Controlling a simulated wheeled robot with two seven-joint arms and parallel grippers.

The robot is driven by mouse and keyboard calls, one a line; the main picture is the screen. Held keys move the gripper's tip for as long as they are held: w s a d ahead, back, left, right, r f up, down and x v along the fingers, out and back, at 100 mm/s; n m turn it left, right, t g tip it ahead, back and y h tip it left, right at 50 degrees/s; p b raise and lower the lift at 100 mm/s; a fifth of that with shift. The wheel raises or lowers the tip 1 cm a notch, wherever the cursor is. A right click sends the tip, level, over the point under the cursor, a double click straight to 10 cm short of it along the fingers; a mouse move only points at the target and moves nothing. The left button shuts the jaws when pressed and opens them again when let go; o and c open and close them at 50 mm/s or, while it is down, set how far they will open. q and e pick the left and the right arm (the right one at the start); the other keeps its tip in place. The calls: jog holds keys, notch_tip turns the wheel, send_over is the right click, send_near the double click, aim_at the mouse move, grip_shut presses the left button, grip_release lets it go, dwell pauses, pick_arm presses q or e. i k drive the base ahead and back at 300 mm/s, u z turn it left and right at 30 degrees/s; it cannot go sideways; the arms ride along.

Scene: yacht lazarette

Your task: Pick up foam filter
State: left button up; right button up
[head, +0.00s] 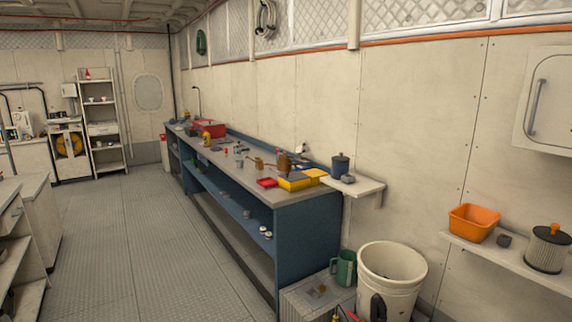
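I cannot tell for sure which thing is the foam filter. Another small grey block (348,179) lies on the small shelf at the end of the blue workbench, beside a dark lidded canister (340,166). Several small items on the far bench are too small to identify. Neither of my grippers is in view.
The blue workbench (305,228) runs along the right wall, with red and yellow trays on top. A white bucket (418,268) and green jug (345,268) stand near its end. The orange bin (474,222) is on the right shelf (520,264). The metal floor (130,240) left of the bench is clear.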

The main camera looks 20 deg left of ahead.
aim_at(341, 163)
jog(key=u, duration=0.45)
jog(key=i, duration=0.85)
jog(key=u, duration=1.05)
jog(key=i, duration=2.35)
jog(key=z, duration=3.3)
jog(key=i, duration=0.5)
jog(key=u, duration=0.05)
